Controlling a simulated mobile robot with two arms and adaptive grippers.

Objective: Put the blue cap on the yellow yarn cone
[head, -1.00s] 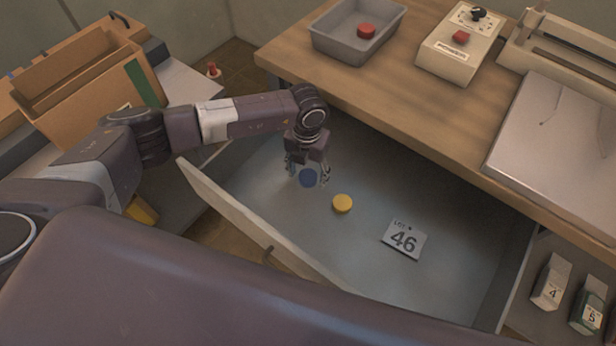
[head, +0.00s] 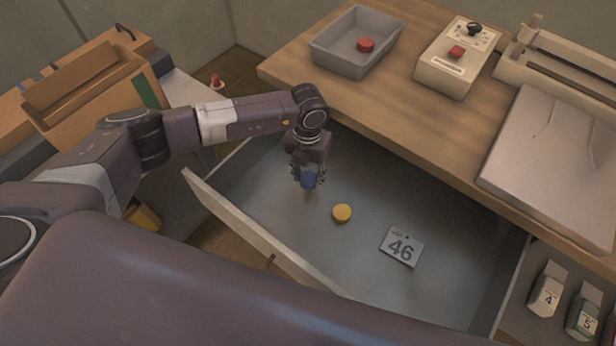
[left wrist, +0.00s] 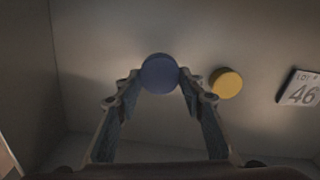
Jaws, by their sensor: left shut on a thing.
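The blue cap (head: 309,179) is in the open drawer (head: 305,228) under the wooden table. My left gripper (head: 309,180) points down into the drawer and is shut on the blue cap. In the left wrist view the blue cap (left wrist: 160,73) sits between the two fingertips (left wrist: 160,80), touched on both sides. I cannot tell whether it is clear of the drawer floor. The yellow yarn cone is not recognisable in these views; a yellow patch (head: 144,217) shows partly hidden behind my left arm. My right gripper is not in view.
A yellow cap (head: 342,213) and a card marked 46 (head: 402,246) lie in the drawer to the right. The drawer's front wall (head: 240,222) and the table edge flank my left arm.

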